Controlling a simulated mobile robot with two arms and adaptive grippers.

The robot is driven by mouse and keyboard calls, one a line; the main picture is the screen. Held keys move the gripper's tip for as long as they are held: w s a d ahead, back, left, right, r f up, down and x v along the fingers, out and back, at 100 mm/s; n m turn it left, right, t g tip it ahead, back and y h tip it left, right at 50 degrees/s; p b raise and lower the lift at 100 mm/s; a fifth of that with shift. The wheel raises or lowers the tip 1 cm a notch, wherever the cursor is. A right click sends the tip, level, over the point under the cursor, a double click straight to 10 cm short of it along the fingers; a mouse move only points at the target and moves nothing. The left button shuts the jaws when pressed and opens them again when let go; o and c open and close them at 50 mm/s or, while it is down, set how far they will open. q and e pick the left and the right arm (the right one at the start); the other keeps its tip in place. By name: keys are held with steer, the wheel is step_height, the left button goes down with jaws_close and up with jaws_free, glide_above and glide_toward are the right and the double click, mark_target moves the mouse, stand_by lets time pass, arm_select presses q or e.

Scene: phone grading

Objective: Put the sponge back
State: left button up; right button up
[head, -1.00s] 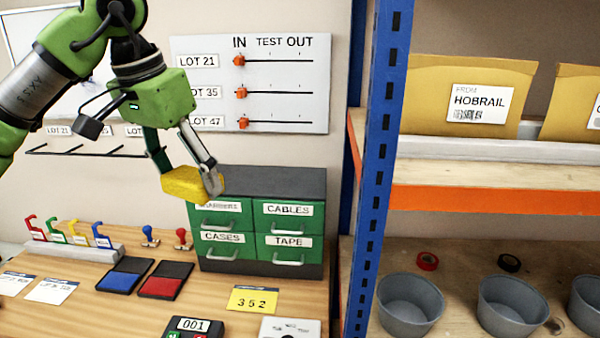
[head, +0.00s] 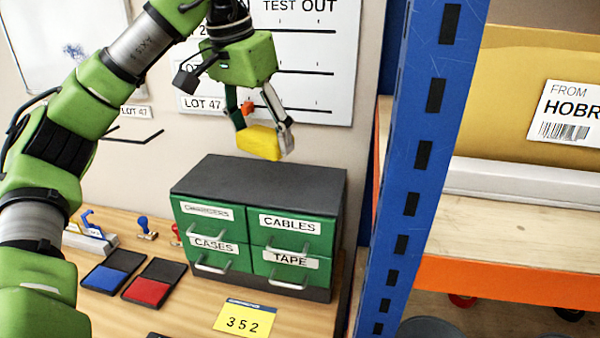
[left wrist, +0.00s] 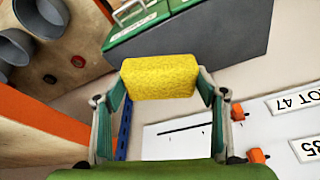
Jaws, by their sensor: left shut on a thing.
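My left gripper (head: 262,138) is shut on the yellow sponge (head: 258,143) and holds it in the air above the dark top of the green drawer cabinet (head: 262,188). In the left wrist view the sponge (left wrist: 158,77) sits between the two fingers (left wrist: 160,85), with the cabinet (left wrist: 230,30) beyond it. The cabinet's drawers are closed and carry labels, among them CABLES, CASES and TAPE; the top-left label is hard to read. My right gripper is not in view.
A blue shelf post (head: 420,150) stands right of the cabinet, with an orange-edged shelf (head: 500,280) behind it. A lot board (head: 320,60) hangs on the wall behind the gripper. Blue (head: 108,278) and red (head: 148,291) ink pads and a yellow 352 card (head: 243,319) lie on the table.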

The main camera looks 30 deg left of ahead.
arm_select(q)
steer(key=p, duration=0.1)
glide_toward(302, 183)
step_height(302, 183, up, 2)
steer(key=s+a, duration=0.1)
steer(key=s, duration=0.1)
steer(key=w+f, duration=0.1)
steer(key=w+f+p, duration=0.1)
steer(key=shift+w+d+f, duration=0.25)
steer(key=shift+d, duration=0.05)
steer(key=shift+w+d+f, duration=0.1)
steer(key=shift+w+f, duration=0.05)
steer(key=shift+f, duration=0.2)
steer(key=x, duration=0.2)
steer(key=p+x, duration=0.1)
steer(key=x, duration=0.1)
steer(key=shift+d, duration=0.2)
steer(key=shift+f, duration=0.4)
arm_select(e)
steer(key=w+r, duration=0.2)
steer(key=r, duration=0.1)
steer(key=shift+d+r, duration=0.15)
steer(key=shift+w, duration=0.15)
